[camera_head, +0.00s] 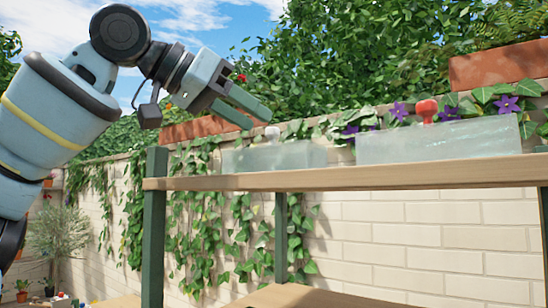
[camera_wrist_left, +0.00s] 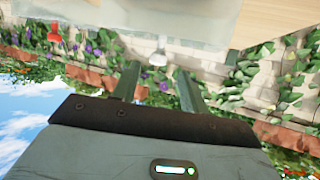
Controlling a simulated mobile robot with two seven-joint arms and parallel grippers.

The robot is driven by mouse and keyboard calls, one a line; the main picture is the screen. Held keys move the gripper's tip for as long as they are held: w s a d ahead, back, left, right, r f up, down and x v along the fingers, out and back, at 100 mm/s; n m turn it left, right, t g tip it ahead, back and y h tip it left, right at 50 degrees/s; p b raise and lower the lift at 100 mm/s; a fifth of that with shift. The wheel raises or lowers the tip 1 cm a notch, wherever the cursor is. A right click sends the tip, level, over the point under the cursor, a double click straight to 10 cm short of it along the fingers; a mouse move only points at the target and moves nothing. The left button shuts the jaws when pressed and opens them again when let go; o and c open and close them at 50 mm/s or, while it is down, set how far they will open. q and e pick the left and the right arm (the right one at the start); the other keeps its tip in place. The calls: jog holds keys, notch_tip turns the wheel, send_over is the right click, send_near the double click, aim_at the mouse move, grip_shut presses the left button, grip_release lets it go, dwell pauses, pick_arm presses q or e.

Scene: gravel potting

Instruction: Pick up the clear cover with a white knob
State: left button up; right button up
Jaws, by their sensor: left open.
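The clear cover with a white knob (camera_head: 275,156) stands on the upper wooden shelf (camera_head: 345,179), left of centre in the head view. Its white knob (camera_head: 272,133) sticks up from its top. In the left wrist view the cover (camera_wrist_left: 150,22) fills the upper part, and its white knob (camera_wrist_left: 158,59) shows in the gap between the fingertips. My left gripper (camera_head: 254,110) is open and empty, tilted down toward the knob from the upper left. It also shows in the left wrist view (camera_wrist_left: 158,70). Whether a finger touches the knob cannot be told. My right gripper is not in view.
A larger-looking clear cover with a red knob (camera_head: 440,140) stands to the right on the same shelf. A green post (camera_head: 153,225) holds the shelf's left end. Behind are an ivy-covered brick wall (camera_head: 410,232) and terracotta planters (camera_head: 497,65).

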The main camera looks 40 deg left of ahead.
aim_at(272, 129)
pick_arm(q)
jog(key=shift+x, duration=2.7)
jog(key=shift+s+d, duration=0.15)
jog(key=shift+d, duration=0.05)
grip_shut()
jog(key=shift+r, duration=0.15)
jog(key=shift+r, duration=4.85)
